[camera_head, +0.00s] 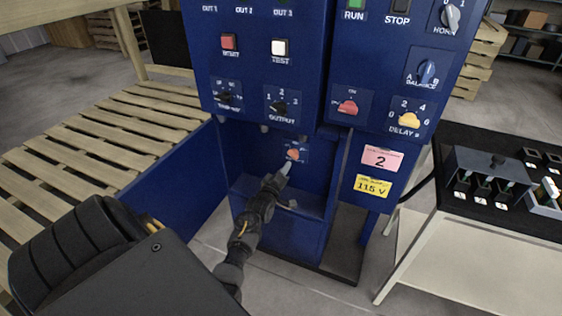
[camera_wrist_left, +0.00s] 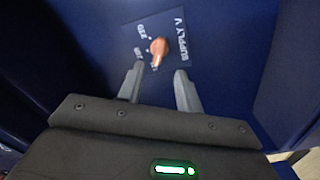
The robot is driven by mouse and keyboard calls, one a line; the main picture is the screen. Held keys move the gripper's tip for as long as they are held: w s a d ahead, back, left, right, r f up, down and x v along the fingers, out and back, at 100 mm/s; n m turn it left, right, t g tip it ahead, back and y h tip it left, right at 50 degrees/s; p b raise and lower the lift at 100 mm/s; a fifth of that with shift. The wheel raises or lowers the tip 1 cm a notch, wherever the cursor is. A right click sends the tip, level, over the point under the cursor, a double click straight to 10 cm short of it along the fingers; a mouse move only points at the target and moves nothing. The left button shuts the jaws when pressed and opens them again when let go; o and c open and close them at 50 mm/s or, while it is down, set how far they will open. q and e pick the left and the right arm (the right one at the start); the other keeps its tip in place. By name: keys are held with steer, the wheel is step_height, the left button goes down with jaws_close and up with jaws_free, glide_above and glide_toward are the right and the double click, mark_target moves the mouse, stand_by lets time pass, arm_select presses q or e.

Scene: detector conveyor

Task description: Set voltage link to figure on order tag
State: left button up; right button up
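The voltage link is a small orange knob (camera_head: 293,154) on a blue plate low in the recess of the blue cabinet. In the left wrist view the orange knob (camera_wrist_left: 158,47) sits on a plate marked SUPPLY V, with small numbers beside it; its exact setting is hard to read. The yellow order tag (camera_head: 373,187) reads 115 V, below a pink tag (camera_head: 382,158) reading 2. My left gripper (camera_head: 284,170) points at the knob from just in front. In the wrist view its fingers (camera_wrist_left: 158,78) are apart and empty, with the knob beyond their tips. My right gripper is not visible.
Switches and dials fill the panel above the recess, including the OUTPUT dial (camera_head: 280,106) and yellow DELAY knob (camera_head: 408,118). Recess walls and a ledge (camera_head: 305,200) surround my left gripper. A black-topped bench (camera_head: 500,222) stands at right, wooden slats (camera_head: 100,135) at left.

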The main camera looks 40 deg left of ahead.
arm_select(q)
steer(key=shift+v, duration=1.3)
